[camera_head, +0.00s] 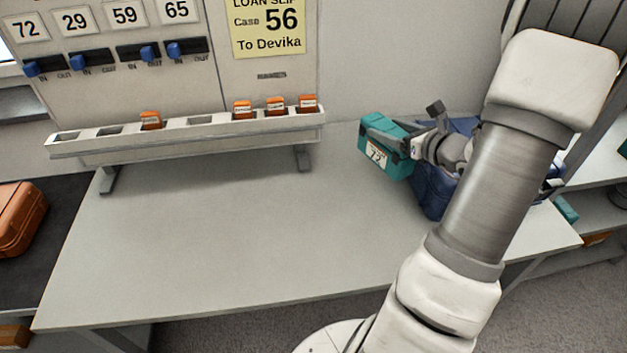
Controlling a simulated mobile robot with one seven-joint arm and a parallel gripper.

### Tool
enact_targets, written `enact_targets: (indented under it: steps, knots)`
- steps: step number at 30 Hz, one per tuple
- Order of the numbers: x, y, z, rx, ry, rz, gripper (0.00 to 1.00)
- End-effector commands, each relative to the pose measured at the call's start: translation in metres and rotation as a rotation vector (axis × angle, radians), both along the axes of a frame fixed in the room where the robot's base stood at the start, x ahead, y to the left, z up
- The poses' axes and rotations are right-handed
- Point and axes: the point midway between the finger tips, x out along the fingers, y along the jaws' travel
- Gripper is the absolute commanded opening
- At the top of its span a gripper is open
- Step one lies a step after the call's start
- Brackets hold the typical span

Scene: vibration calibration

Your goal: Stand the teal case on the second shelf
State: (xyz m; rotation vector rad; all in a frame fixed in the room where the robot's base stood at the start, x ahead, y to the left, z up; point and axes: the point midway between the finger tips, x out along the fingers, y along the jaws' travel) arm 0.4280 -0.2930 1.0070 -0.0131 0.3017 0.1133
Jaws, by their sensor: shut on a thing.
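I cannot tell whether the case is lifted clear of the table. The shelf unit (600,212) is at the right edge, partly hidden by my arm; which level is the second shelf is unclear.
The blue bag (432,190) stands on the table (230,240) behind my arm. A slotted rack (190,138) with several orange tags stands at the back left, below a board with switches and a yellow loan slip (268,28). An orange suitcase (18,215) is at far left. The table's middle is clear.

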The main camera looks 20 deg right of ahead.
Motion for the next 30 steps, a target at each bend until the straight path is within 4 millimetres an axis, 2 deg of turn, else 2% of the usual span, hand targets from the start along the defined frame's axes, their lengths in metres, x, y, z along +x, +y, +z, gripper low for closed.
enact_targets:
  steps: [2,12,16,19,25,30]
  knots:
    - [0.004,0.005,-0.004,0.002,-0.002,-0.001,0.0]
    - [0.046,0.065,-0.049,0.003,-0.001,0.003,0.0]
    - [0.058,0.083,-0.061,0.003,-0.002,0.002,0.0]
    - [0.064,0.09,-0.066,0.001,-0.002,0.001,0.0]
    - [0.066,0.093,-0.075,0.0,-0.001,-0.002,0.0]
    - [0.066,0.093,-0.099,0.003,0.0,-0.002,0.0]
